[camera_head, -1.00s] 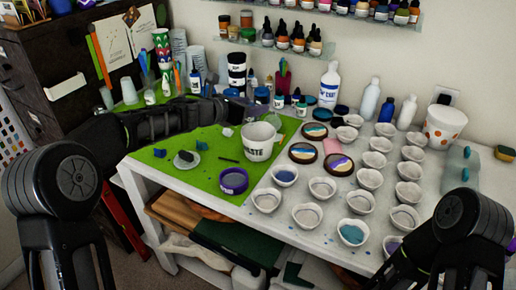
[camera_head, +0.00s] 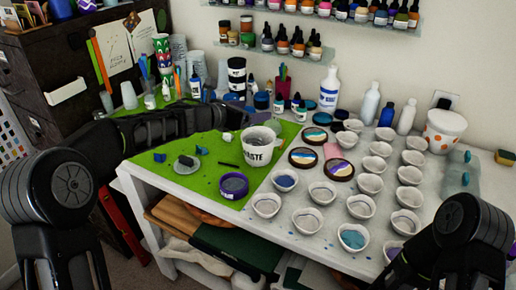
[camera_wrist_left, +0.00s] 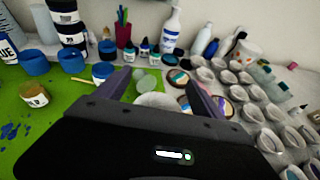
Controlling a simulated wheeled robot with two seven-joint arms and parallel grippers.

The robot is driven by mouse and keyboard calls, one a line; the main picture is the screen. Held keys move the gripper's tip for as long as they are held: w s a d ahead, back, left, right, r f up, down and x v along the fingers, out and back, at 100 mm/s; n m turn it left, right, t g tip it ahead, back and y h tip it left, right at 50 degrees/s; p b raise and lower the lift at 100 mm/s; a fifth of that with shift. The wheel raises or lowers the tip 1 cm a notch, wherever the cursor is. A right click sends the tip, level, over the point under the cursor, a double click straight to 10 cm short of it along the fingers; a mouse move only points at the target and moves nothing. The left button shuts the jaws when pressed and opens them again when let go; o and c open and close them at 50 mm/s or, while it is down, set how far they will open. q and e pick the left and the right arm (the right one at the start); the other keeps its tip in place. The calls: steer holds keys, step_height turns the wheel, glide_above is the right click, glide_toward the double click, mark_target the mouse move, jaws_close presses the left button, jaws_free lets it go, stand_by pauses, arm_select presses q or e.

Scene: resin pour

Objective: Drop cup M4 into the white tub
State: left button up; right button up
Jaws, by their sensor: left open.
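The white tub (camera_head: 256,153), marked WASTE, stands on the green mat. My left arm reaches in from the left, and its gripper (camera_head: 238,108) is just behind and above the tub. In the left wrist view the purple fingers of this gripper (camera_wrist_left: 157,92) are spread apart with nothing held between them. A pale rounded surface, partly hidden by the gripper body, shows beyond and below them. Rows of small white cups (camera_head: 308,219) stand on the right of the table, some with coloured contents. I cannot read M4 on any cup. My right gripper is out of view.
Decorated round coasters (camera_head: 338,169) lie between mat and cups. Bottles, including a tall white one (camera_head: 329,88), line the back. A spotted pot (camera_head: 444,131) stands back right.

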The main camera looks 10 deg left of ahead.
arm_select(q)
steer(key=b+v, duration=0.1)
steer(key=v, duration=0.6)
steer(key=shift+r, duration=0.15)
stand_by(0.4)
